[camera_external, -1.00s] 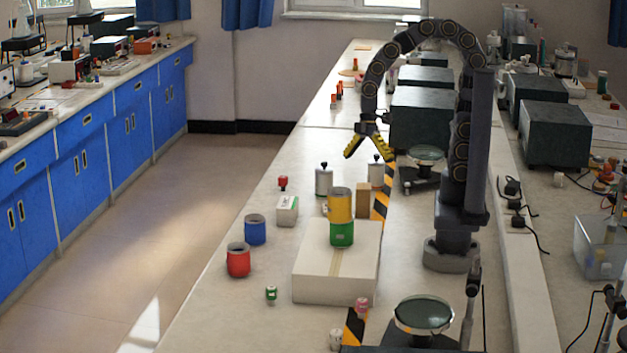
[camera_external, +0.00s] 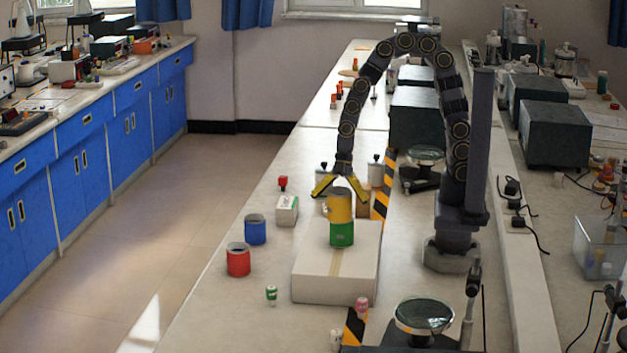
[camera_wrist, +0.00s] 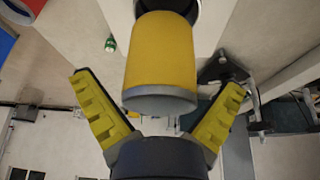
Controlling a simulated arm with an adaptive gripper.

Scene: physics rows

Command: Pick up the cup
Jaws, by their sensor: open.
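A yellow cup (camera_external: 340,207) stands on top of a green cup (camera_external: 342,234), which stands on a white box (camera_external: 335,284). A blue cup (camera_external: 255,229) and a red cup (camera_external: 238,260) stand on the bench left of the box. My gripper (camera_external: 340,192) is open, with its yellow fingers spread above and around the top of the yellow cup. In the wrist view the yellow cup (camera_wrist: 161,58) lies ahead between the open fingertips (camera_wrist: 160,82), and no contact shows. The green cup is mostly hidden there behind the yellow one.
A small white box (camera_external: 287,211), a red-topped item (camera_external: 283,183) and a brown block (camera_external: 362,202) stand near the cups. A small green can (camera_external: 271,294) is in front. Dark boxes (camera_external: 420,118) stand behind.

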